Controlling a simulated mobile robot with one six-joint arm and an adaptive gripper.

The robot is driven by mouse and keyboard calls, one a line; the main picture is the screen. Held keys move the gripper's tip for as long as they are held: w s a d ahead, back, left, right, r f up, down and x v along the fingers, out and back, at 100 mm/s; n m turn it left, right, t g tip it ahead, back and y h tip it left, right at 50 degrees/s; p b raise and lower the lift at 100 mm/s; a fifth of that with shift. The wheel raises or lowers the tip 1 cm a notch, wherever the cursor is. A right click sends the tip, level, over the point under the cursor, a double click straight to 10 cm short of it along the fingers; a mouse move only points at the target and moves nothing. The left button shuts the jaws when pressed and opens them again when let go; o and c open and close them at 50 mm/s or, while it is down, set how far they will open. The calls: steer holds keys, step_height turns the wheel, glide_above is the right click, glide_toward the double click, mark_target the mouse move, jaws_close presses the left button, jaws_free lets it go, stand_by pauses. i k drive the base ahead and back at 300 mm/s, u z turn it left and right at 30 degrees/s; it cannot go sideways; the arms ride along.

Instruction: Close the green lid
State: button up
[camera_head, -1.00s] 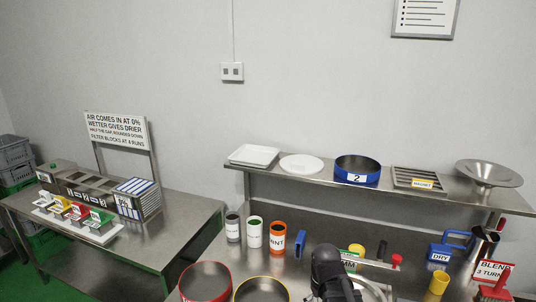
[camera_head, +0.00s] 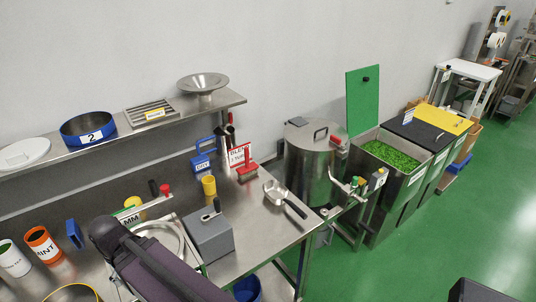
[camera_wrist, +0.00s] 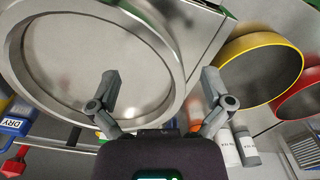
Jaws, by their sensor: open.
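The green lid (camera_head: 363,98) stands upright, open, at the wall side of a steel bin (camera_head: 407,188) in the head view. A small dark knob shows near its top. The bin is full of green leafy material (camera_head: 391,155). My gripper (camera_wrist: 158,98) is open and empty in the wrist view, with a large round steel pan or sieve (camera_wrist: 60,70) beyond its fingers. In the head view my arm is over the steel bench, well to the left of the bin, and the gripper itself cannot be made out there.
Bins with a black lid (camera_head: 418,124) and a yellow lid (camera_head: 444,117) stand right of the open one. A steel drum (camera_head: 313,165) stands to its left.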

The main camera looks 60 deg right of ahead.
mark_target(362, 85)
steer(key=u, duration=0.25)
steer(key=k, duration=0.6)
steer(key=z, duration=2.35)
steer(key=k, duration=0.15)
steer(key=z, duration=1.65)
